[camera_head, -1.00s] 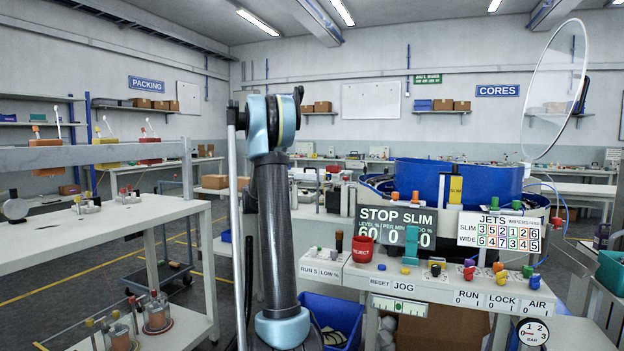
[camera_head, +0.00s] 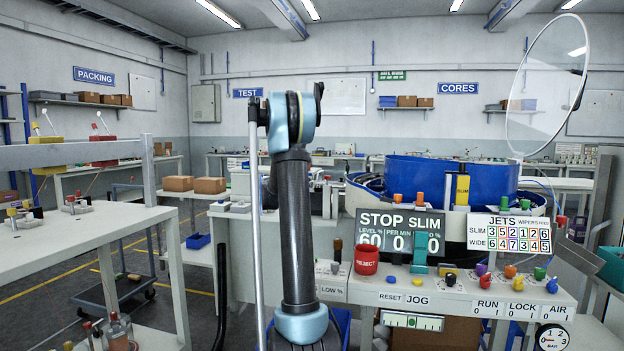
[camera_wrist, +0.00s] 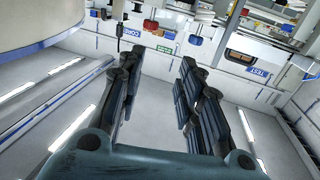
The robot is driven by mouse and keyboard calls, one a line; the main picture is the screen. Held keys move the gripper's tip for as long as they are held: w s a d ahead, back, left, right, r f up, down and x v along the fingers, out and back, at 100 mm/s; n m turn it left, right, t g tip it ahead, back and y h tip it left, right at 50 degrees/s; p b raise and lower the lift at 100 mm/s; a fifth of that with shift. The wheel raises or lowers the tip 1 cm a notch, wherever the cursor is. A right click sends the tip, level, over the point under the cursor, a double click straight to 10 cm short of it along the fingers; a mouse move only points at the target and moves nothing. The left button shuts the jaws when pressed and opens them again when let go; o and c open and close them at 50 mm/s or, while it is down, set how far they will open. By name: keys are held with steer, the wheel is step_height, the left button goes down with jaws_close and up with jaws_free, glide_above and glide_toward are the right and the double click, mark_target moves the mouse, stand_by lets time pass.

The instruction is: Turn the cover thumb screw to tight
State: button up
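A round clear cover (camera_head: 547,85) stands raised and tilted above the right side of the blue bowl (camera_head: 450,182) in the head view. I cannot make out for certain which part is its thumb screw; a small red knob (camera_head: 561,221) shows below the cover, right of the bowl. My gripper (camera_wrist: 160,72) is open and empty in the wrist view, its two dark fingers well apart. It points toward the upper wall and ceiling, away from the bowl. The head view shows my upright arm but not the gripper. No thumb screw is near the fingers.
The bowl's bench (camera_head: 460,292) carries a STOP SLIM display (camera_head: 400,232), a JETS board (camera_head: 509,234), a red reject cup (camera_head: 366,256) and several coloured knobs. A gauge (camera_head: 552,337) is at the lower right.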

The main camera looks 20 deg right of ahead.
steer(key=o, duration=0.4)
steer(key=shift+w+a, duration=0.1)
steer(key=shift+w, duration=0.1)
steer(key=shift+c, duration=0.2)
steer(key=shift+w+d+n+t+y, duration=0.95)
steer(key=shift+w+d+n+y, duration=0.85)
steer(key=shift+w, duration=1.95)
steer(key=shift+w+d+n+t+y, duration=1.15)
steer(key=shift+w+d+y, duration=1.1)
steer(key=shift+w, duration=1.55)
steer(key=shift+w+d+n+t+y, duration=0.8)
steer(key=shift+w+d+n+y, duration=1.2)
steer(key=shift+w, duration=1.75)
steer(key=shift+a+m+y, duration=0.35)
